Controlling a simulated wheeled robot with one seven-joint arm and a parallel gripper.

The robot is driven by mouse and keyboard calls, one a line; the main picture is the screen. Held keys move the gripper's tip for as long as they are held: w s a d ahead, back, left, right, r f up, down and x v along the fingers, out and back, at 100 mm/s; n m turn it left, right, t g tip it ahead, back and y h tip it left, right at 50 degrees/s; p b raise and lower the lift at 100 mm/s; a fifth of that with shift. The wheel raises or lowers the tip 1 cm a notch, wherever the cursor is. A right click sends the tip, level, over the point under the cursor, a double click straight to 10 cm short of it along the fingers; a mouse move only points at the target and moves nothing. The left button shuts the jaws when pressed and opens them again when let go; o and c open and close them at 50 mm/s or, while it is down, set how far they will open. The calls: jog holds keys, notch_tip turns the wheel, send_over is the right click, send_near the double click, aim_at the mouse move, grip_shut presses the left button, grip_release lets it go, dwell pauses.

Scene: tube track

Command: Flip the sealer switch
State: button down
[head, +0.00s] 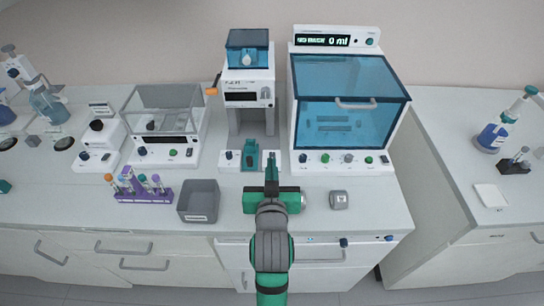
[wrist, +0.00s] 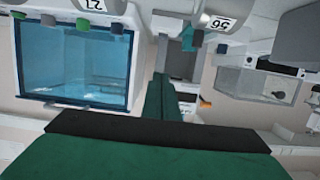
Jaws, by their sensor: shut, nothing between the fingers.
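A tall white machine (head: 248,95) with a blue-tinted top box, a dark display and an orange-tipped lever (head: 212,91) on its left side stands behind my gripper; it looks like the sealer. A low base in front of it carries a dark knob (head: 228,155) and a green holder (head: 250,152). Which part is the switch is too small to tell. My gripper (head: 271,168) is shut and empty, in front of the machine at the holder's right. In the wrist view, the closed green fingers (wrist: 164,98) point toward the machine, with the orange lever tip (wrist: 205,104) to their right.
A blue-windowed cabinet (head: 345,100) stands close on the right. A grey bin (head: 198,203), a purple tube rack (head: 142,190) and a clear-lidded balance (head: 165,120) are on the left. A small grey cylinder (head: 339,200) lies right of my gripper.

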send_over(272, 154)
jog(key=f+v, duration=0.1)
jog(key=v, duration=0.1)
jog(key=shift+s+f, duration=0.25)
jog(key=shift+f, duration=0.8)
notch_tip(272, 154, down, 3)
jog(key=shift+s+r, duration=0.2)
jog(key=shift+f, duration=0.65)
jog(key=shift+w+f, duration=0.1)
jog(key=shift+f, duration=0.1)
jog(key=shift+r, duration=0.1)
jog(key=r, duration=0.4)
jog(key=shift+w+r, duration=0.15)
jog(key=shift+w, duration=0.2)
jog(key=r+v, duration=0.1)
jog(key=v, duration=0.8)
jog(key=shift+s, duration=0.25)
